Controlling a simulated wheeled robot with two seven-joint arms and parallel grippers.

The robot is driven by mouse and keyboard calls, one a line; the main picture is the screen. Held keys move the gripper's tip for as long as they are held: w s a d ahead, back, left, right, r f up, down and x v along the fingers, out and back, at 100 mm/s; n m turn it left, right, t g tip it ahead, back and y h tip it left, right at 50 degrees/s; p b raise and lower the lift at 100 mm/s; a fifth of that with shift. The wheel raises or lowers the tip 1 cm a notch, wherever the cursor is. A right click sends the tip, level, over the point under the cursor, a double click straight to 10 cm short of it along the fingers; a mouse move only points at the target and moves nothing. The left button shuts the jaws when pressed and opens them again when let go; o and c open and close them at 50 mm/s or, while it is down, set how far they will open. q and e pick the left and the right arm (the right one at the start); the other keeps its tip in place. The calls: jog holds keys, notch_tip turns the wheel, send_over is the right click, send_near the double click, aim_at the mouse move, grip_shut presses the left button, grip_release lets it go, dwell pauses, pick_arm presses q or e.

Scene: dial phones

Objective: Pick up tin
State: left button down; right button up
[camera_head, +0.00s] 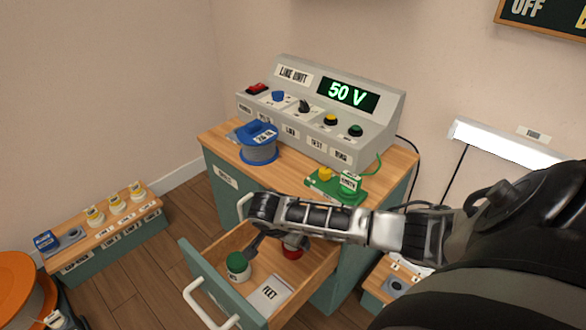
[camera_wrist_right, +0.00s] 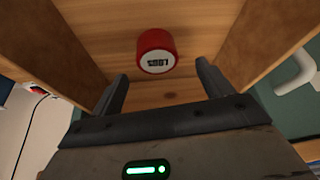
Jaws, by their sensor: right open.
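Two tins stand in the open drawer (camera_head: 206,268): a green-topped one (camera_head: 237,266) near the front and a red one (camera_head: 293,252) farther back, partly hidden by my right arm. In the right wrist view the red tin (camera_wrist_right: 155,50) shows its white labelled face, its lettering hard to read. My right gripper (camera_wrist_right: 162,74) is open and empty, with the red tin beyond its fingertips and roughly between them. In the head view the gripper (camera_head: 277,244) reaches down into the drawer, one finger close to the green tin. My left gripper is out of view.
A low bench (camera_head: 105,232) stands left.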

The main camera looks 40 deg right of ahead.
jog(key=b+x, duration=0.1)
jog(key=x, duration=0.1)
jog(key=b+x, duration=0.2)
jog(key=shift+s+a+f, duration=0.1)
jog(key=shift+s+f, duration=0.05)
jog(key=shift+s, duration=0.05)
jog(key=shift+w+d+f, duration=0.1)
jog(key=shift+d+f, duration=0.15)
jog(key=shift+f, duration=0.15)
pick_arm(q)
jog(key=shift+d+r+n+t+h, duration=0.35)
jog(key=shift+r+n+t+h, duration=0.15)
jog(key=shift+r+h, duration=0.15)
pick_arm(e)
jog(key=c, duration=1.1)
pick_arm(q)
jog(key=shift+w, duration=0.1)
pick_arm(e)
jog(key=shift+r, duration=0.15)
